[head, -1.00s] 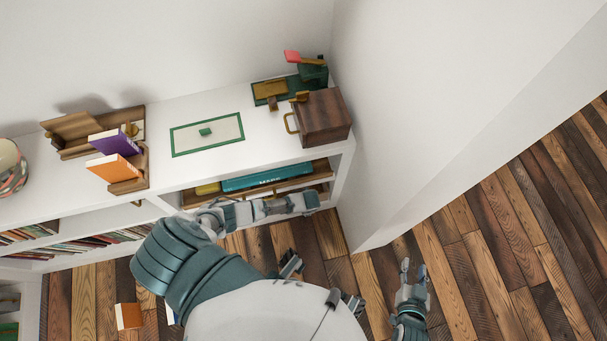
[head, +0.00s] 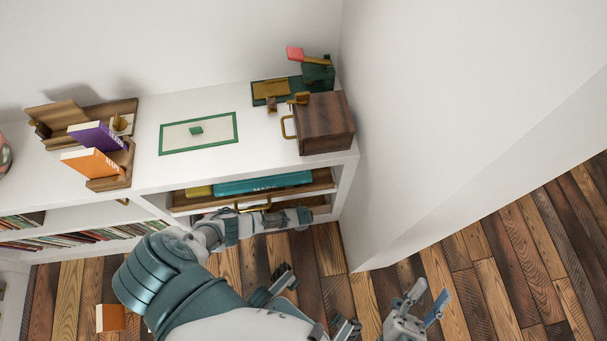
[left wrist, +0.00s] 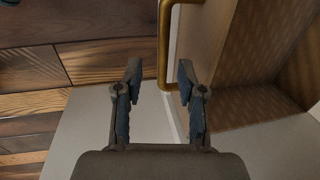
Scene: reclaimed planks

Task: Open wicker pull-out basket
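The pull-out basket (head: 325,181) sits under the shelf's white top, with a wooden rim and a teal book (head: 265,184) inside. Its brass handle (head: 253,207) is on the front. In the left wrist view the handle (left wrist: 164,45) runs upright beside the basket's wooden front, and woven inner walls (left wrist: 262,75) show at right. My left gripper (left wrist: 159,78) is open, with the handle's near end between its fingertips and no grip on it. In the head view, my left arm lies just below the basket front. My right gripper (head: 430,298) is open and empty over the floor, away from the shelf.
A dark wooden box (head: 325,125), a green-edged panel (head: 198,133) and books on a wooden stand (head: 112,184) are on the white shelf top. A white wall (head: 430,130) closes the right side. An orange book (head: 110,318) lies on the plank floor.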

